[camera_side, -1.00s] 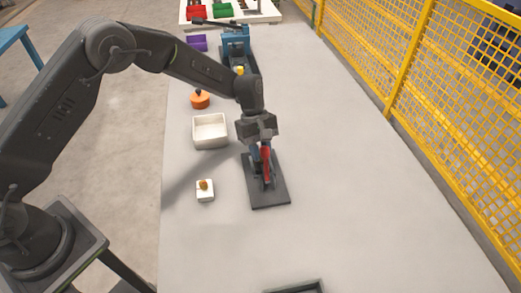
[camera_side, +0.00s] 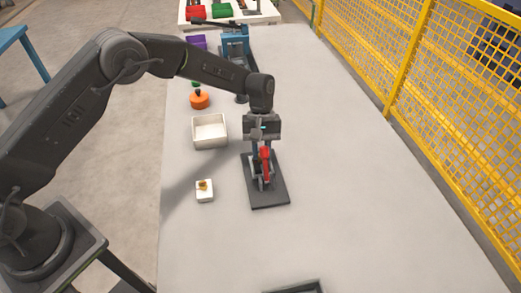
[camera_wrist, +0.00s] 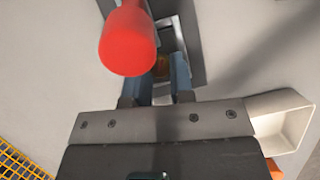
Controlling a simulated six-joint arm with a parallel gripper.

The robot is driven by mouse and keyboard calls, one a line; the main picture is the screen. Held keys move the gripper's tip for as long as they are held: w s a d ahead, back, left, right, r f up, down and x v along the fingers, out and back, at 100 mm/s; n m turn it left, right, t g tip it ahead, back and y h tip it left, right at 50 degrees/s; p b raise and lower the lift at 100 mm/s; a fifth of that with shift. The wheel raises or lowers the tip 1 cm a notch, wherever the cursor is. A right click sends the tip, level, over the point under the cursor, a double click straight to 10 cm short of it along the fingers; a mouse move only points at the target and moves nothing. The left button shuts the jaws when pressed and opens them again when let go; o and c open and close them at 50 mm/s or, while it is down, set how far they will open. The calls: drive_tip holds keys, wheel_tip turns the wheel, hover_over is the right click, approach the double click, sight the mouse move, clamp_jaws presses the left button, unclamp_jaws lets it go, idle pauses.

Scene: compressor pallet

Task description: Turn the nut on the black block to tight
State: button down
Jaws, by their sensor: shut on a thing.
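The black block (camera_side: 270,199) is a dark flat base on the table, carrying an upright device with a red handle (camera_side: 265,160). The red handle also shows large in the wrist view (camera_wrist: 128,40), left of and in front of the fingers. My gripper (camera_wrist: 160,66) points down over the block, its two bluish fingers close together. A small brownish piece, seemingly the nut (camera_wrist: 161,65), shows dimly between the fingertips. My gripper is shut on it. In the side view the nut is hidden by the fingers and handle.
A white open box (camera_side: 210,131) stands left of the block. A small white block with an orange-brown piece (camera_side: 204,190) lies nearer. An orange round object (camera_side: 199,99) and a blue device (camera_side: 235,40) stand farther back. The table right of the block is clear, up to a yellow fence (camera_side: 440,90).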

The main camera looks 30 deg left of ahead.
drive_tip(key=m+y, duration=0.1)
drive_tip(key=m, duration=0.1)
drive_tip(key=m+y, duration=0.1)
drive_tip(key=m, duration=0.2)
drive_tip(key=shift+d+m+g, duration=0.2)
drive_tip(key=shift+m+g, duration=0.1)
drive_tip(key=shift+g, duration=0.1)
drive_tip(key=shift+d+m+y, duration=0.1)
drive_tip(key=shift+m+y, duration=0.9)
drive_tip(key=shift+m, duration=1.2)
drive_tip(key=c, duration=1)
unclamp_jaws()
drive_tip(key=shift+v, duration=5.95)
drive_tip(key=shift+s+r, duration=0.1)
